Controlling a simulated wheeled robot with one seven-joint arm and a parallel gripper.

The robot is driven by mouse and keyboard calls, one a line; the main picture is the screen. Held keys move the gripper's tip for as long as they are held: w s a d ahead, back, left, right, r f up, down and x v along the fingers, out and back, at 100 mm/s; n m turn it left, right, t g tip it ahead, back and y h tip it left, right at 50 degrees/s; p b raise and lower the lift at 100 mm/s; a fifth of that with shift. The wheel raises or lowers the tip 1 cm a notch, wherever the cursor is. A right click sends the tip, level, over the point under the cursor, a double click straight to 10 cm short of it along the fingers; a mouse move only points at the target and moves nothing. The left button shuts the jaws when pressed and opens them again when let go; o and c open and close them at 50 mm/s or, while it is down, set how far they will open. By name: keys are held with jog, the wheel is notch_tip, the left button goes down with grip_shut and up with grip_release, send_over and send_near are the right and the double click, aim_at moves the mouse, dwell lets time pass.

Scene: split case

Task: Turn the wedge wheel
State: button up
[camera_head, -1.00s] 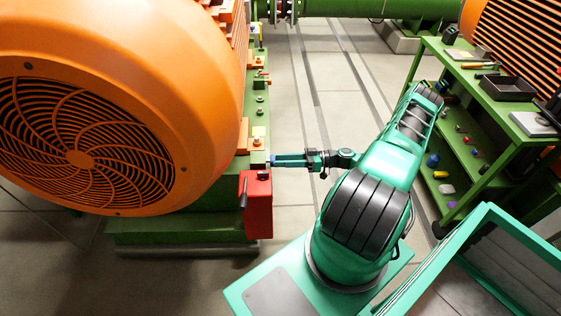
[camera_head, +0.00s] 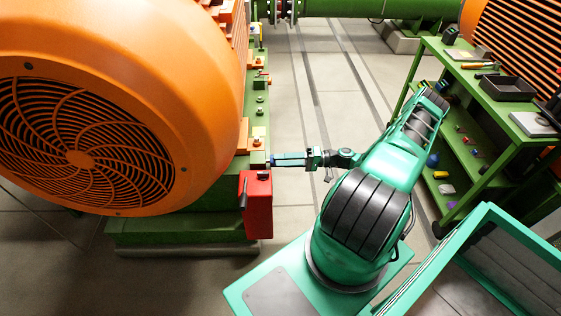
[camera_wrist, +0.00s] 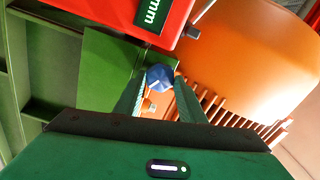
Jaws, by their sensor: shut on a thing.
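The wedge wheel appears as a small blue knob (camera_wrist: 160,77) in the wrist view, set low on the side of the green machine base. A white line marks its face. In the head view only a speck of blue shows at my fingertips. My gripper (camera_head: 273,160) reaches left to the base edge, just above a red box. In the wrist view its two green fingers (camera_wrist: 160,92) stand on either side of the knob and are shut on it. The contact faces are partly hidden.
The red box (camera_head: 257,205) with a lever hangs close below my gripper; it also shows in the wrist view (camera_wrist: 160,15). The large orange motor (camera_head: 120,60) fills the left. A green shelf cart (camera_head: 510,115) with tools stands right. Open floor (camera_head: 300,110) lies between.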

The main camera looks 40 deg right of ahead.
jog(key=m, duration=1)
jog(key=shift+d+f+m, duration=0.1)
jog(key=shift+d+m, duration=0.1)
jog(key=shift+m, duration=0.1)
dwell(0.4)
jog(key=o, duration=1)
jog(key=shift+a, duration=0.1)
jog(key=shift+o, duration=0.2)
jog(key=v, duration=1)
jog(key=shift+s+d, duration=0.25)
jog(key=shift+d, duration=0.1)
